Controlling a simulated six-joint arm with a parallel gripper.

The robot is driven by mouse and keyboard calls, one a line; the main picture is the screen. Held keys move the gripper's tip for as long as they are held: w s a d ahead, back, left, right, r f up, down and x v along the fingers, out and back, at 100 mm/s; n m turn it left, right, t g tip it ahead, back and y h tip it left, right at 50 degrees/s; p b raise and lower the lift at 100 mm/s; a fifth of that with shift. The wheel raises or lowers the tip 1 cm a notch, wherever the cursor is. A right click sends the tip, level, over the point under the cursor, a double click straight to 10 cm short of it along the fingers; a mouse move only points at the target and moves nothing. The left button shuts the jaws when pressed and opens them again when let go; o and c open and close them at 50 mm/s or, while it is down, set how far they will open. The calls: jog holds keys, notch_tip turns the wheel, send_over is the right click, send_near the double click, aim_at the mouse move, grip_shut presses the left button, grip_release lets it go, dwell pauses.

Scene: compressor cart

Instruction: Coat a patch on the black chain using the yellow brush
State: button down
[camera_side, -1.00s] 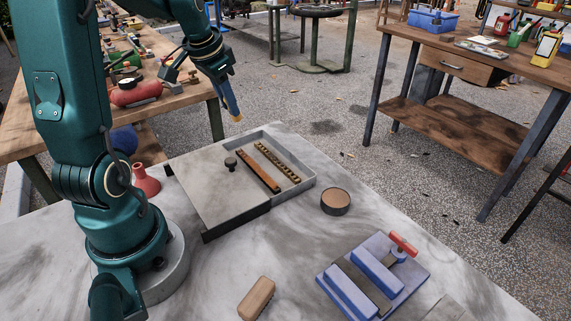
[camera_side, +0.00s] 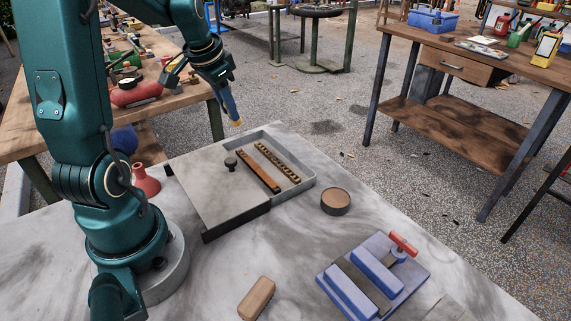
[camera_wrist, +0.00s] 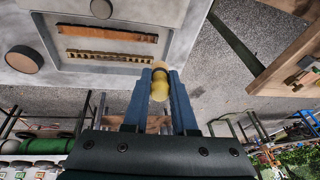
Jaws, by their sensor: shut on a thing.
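My gripper (camera_side: 227,97) is shut on the yellow brush (camera_side: 235,119), tip pointing down, in the air near the far left corner of the grey tray (camera_side: 306,184). In the wrist view my gripper (camera_wrist: 160,78) holds the yellow brush (camera_wrist: 159,84) between its blue fingers. A chain (camera_side: 278,162), dark with brownish-gold links, lies in the tray; it also shows in the wrist view (camera_wrist: 105,57). The brush appears apart from it. A plain brown strip (camera_side: 261,171) lies parallel beside the chain.
A grey lid with a dark knob (camera_side: 230,163) covers the tray's left part. A round brown-topped puck (camera_side: 335,201), a wooden block (camera_side: 257,298) and a blue vise with a red handle (camera_side: 375,275) stand on the marbled top. A red funnel-like piece (camera_side: 146,182) stands near my base.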

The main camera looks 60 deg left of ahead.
jog(key=shift+f, duration=2.7)
jog(key=shift+w+d+f, duration=0.3)
jog(key=shift+d+f, duration=0.25)
jog(key=shift+f, duration=0.25)
jog(key=shift+s+d+r, duration=0.1)
jog(key=shift+s+d, duration=0.1)
jog(key=shift+d, duration=0.75)
jog(key=shift+s+d, duration=0.15)
jog(key=shift+d, duration=0.45)
jog(key=shift+w+a, duration=0.2)
jog(key=shift+a, duration=0.9)
jog(key=shift+w+a, duration=0.35)
jog(key=shift+a, duration=0.3)
jog(key=shift+w+d+r+t+h, duration=0.15)
jog(key=shift+w+r+t, duration=0.15)
jog(key=shift+w, duration=0.15)
jog(key=shift+w+d+r+t+h, duration=0.1)
jog(key=shift+w+r+t+h, duration=0.05)
jog(key=shift+w+t, duration=0.2)
jog(key=s+a, duration=0.1)
jog(key=s+r+g, duration=0.1)
jog(key=shift+s+a+r+y, duration=0.2)
jog(key=shift+s+a+y, duration=0.15)
jog(key=shift+y, duration=0.05)
jog(key=shift+w+d+r, duration=0.1)
jog(key=shift+d+r, duration=0.1)
jog(key=shift+r, duration=2.6)
